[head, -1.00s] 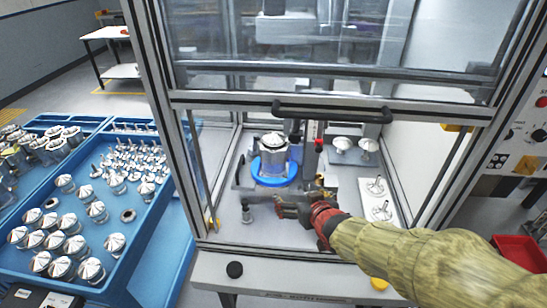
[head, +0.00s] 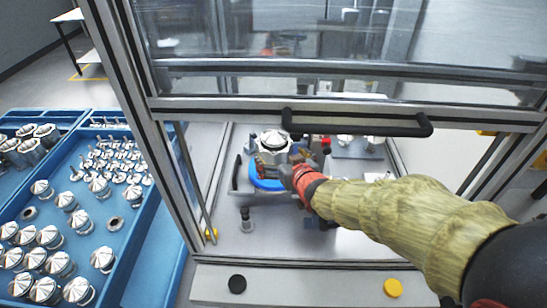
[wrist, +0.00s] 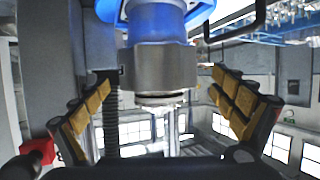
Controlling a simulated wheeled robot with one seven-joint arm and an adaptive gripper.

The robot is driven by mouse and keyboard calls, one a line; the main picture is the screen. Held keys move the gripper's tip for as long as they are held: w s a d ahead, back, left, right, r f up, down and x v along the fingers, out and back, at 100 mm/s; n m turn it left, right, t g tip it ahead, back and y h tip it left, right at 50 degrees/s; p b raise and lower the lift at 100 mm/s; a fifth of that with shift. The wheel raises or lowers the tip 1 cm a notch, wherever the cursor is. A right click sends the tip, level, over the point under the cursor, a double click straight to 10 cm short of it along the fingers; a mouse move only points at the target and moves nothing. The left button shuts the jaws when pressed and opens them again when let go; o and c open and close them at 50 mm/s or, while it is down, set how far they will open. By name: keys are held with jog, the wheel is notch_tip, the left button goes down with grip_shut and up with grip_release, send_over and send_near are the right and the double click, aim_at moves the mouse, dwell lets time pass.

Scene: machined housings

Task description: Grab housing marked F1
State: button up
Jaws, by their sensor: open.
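A silver machined housing (head: 272,141) sits upright on a blue ring (head: 262,182) inside the framed machine. No F1 mark can be read on it. My gripper (head: 285,158) is at the housing's front right side and hides part of it. In the wrist view the housing (wrist: 160,68) shows between the two yellow-padded fingers of my gripper (wrist: 165,105), with a gap on each side. The fingers are open. The blue ring also shows at the top of the wrist view (wrist: 200,12).
The machine's raised glass door has a dark handle (head: 355,122) above my arm. A frame post (head: 160,140) stands at the left. A blue tray (head: 125,240) with several metal parts lies outside, left. Black (head: 237,284) and yellow (head: 393,288) buttons are on the front ledge.

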jog(key=x, duration=0.5)
jog(key=shift+w+r+b, duration=0.1)
jog(key=shift+w+b, duration=0.1)
jog(key=shift+b, duration=0.2)
jog(key=shift+d, duration=0.1)
jog(key=c, duration=0.3)
jog(key=c, duration=1.5)
jog(key=shift+r, duration=0.25)
jog(key=shift+c, duration=0.3)
